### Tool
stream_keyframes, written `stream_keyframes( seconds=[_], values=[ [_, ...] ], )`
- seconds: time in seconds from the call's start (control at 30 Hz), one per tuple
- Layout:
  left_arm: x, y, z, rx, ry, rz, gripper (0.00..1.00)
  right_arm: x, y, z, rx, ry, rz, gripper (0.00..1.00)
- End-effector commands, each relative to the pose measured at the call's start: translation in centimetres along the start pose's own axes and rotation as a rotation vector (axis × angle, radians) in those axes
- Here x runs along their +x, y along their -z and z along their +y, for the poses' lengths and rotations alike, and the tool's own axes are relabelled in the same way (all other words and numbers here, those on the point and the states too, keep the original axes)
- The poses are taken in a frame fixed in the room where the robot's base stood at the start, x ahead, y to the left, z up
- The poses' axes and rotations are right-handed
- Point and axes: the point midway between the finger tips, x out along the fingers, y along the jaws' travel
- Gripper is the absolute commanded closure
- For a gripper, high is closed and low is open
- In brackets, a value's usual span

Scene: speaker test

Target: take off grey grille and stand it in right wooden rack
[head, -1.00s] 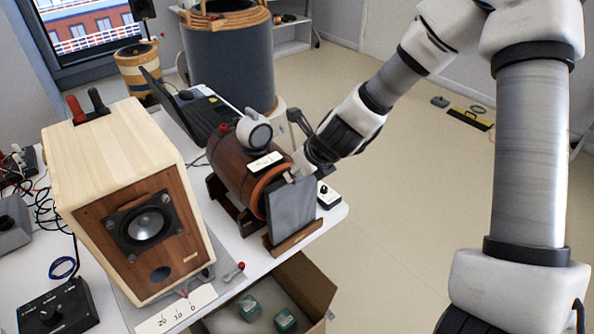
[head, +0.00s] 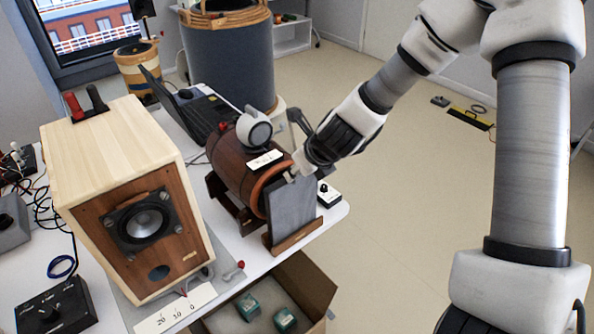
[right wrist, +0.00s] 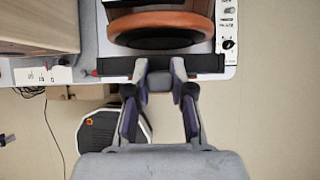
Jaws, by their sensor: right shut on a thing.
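The grey grille (head: 292,208) is a flat upright panel at the front of the brown wooden barrel-shaped body (head: 240,168). Its lower edge is in the slot of the right wooden rack (head: 293,239). My right gripper (head: 294,174) is shut on the grille's top edge, from above. In the right wrist view the fingers (right wrist: 160,80) close on the grille, which shows edge-on as a dark strip (right wrist: 207,64). The pale wooden speaker (head: 120,175) stands to the left, with its brown front and driver uncovered. My left gripper is not in view.
A small white knob box (head: 328,195) sits right of the grille near the table edge. A white camera-like device (head: 254,130) is on or behind the barrel. A laptop (head: 195,112) stands behind. An open carton (head: 307,287) with teal blocks lies below the table edge.

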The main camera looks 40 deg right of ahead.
Motion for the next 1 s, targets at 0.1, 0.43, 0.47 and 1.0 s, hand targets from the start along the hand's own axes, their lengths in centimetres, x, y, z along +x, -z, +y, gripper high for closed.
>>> stream_keyframes(
  seconds=[0.1,0.43,0.47,1.0],
  values=[
    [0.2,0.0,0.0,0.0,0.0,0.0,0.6,0.05,0.01,-0.01,0.001,0.0,-0.001,1.0],
    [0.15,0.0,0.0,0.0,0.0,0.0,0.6,0.01,-0.01,-0.01,0.0,0.0,0.0,1.0],
    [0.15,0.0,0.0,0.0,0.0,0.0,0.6,0.01,-0.01,-0.01,0.0,0.0,0.0,1.0],
    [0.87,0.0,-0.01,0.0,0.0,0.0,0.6,0.56,0.36,-0.01,0.0,0.0,0.0,1.0]
  ],
)
